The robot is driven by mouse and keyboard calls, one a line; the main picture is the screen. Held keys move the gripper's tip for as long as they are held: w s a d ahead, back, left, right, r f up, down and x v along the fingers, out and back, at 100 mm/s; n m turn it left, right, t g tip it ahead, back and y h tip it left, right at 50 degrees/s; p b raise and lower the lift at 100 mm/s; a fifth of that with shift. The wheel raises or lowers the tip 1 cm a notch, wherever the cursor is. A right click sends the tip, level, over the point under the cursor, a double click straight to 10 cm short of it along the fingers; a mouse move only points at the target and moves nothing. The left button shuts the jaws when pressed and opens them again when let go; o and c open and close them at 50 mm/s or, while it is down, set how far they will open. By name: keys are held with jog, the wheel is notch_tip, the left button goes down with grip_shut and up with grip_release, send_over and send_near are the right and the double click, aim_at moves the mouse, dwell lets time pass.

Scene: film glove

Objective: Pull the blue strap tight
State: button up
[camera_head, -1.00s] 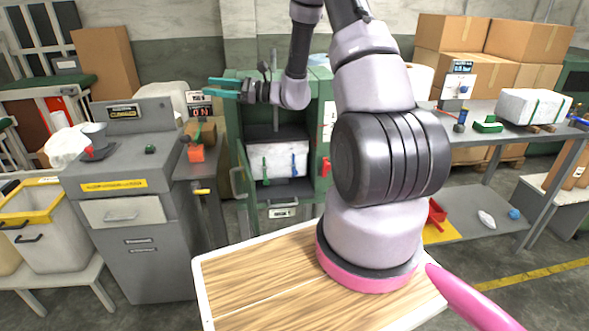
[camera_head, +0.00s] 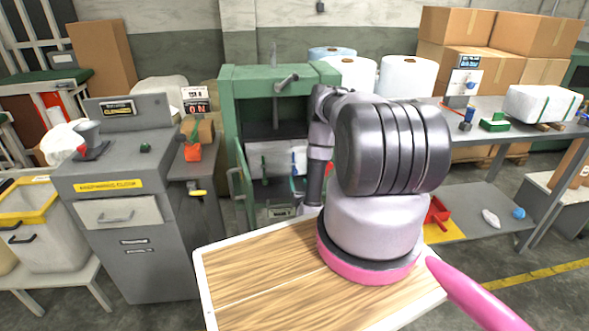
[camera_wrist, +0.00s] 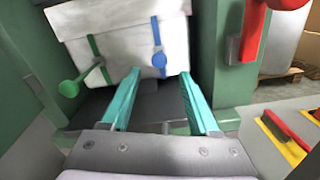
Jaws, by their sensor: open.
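The blue strap (camera_wrist: 155,32) runs down the front of a white bale (camera_wrist: 115,45) and has a round blue piece (camera_wrist: 159,60) near the bale's lower edge. In the head view the bale (camera_head: 277,155) sits inside the green press, partly hidden by my arm. My gripper (camera_wrist: 160,73) is open, with its teal fingers pointing at the bale. The blue piece appears between the two fingertips in the wrist view, and nothing is held. Whether a fingertip touches it cannot be told.
The green press frame (camera_head: 238,110) surrounds the bale. A green strap with a round end (camera_wrist: 69,88) hangs left of the blue one. A red handle (camera_wrist: 253,30) is on the right post. A grey cabinet (camera_head: 130,210) stands left, a workbench (camera_head: 490,115) right.

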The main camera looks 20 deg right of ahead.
aim_at(295, 172)
jog(key=x, duration=1)
jog(key=shift+w, duration=0.3)
grip_shut()
dwell(1.0)
